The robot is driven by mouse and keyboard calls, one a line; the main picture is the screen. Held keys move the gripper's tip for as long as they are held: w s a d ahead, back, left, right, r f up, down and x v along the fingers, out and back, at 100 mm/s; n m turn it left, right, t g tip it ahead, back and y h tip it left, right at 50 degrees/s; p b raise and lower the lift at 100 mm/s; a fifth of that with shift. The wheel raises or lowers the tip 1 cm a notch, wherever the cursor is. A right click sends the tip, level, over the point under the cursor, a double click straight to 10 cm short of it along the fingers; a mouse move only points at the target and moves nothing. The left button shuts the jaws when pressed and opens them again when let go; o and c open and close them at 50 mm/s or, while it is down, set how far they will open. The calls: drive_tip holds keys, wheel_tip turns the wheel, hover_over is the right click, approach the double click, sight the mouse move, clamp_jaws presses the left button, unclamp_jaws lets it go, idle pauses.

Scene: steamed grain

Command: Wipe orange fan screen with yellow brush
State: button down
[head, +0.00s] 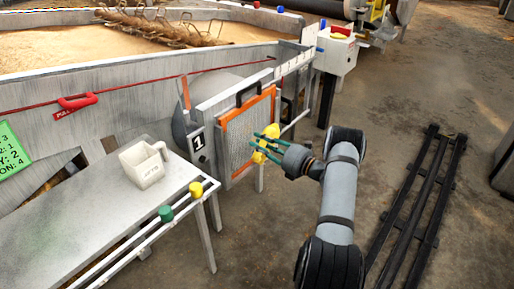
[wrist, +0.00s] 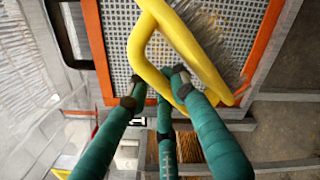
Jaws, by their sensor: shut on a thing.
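The orange fan screen (head: 243,138) is a grey mesh panel in an orange frame, standing upright beside the plate marked 1. In the wrist view its mesh (wrist: 117,45) fills the upper middle, with orange edges on both sides. The yellow brush (head: 269,143) is at the screen's right side in the head view. In the wrist view its yellow looped handle (wrist: 144,45) and grey bristles lie in front of the mesh. The bristles appear to be at the mesh; exact contact is unclear. My gripper (head: 270,146), with teal fingers, is shut on the brush handle, also in the wrist view (wrist: 163,88).
A metal table (head: 80,215) at left holds a white square jug (head: 143,165). Green (head: 166,213) and yellow (head: 196,189) knobs sit along its front rail. A large grain vat (head: 60,50) stands behind. A black floor rail (head: 408,205) lies at right, with bare floor around it.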

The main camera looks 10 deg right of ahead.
sight(279, 134)
drive_tip(key=shift+w+d+b, duration=1.35)
drive_tip(key=shift+w+d, duration=0.3)
drive_tip(key=shift+w+d+f+b, duration=0.15)
drive_tip(key=shift+w+d+b, duration=0.7)
drive_tip(key=shift+b, duration=0.2)
drive_tip(key=shift+w+d+r, duration=0.2)
drive_tip(key=shift+w+d, duration=0.05)
drive_tip(key=shift+s+d, duration=0.1)
drive_tip(key=shift+p+v, duration=1)
drive_tip(key=shift+v, duration=1.9)
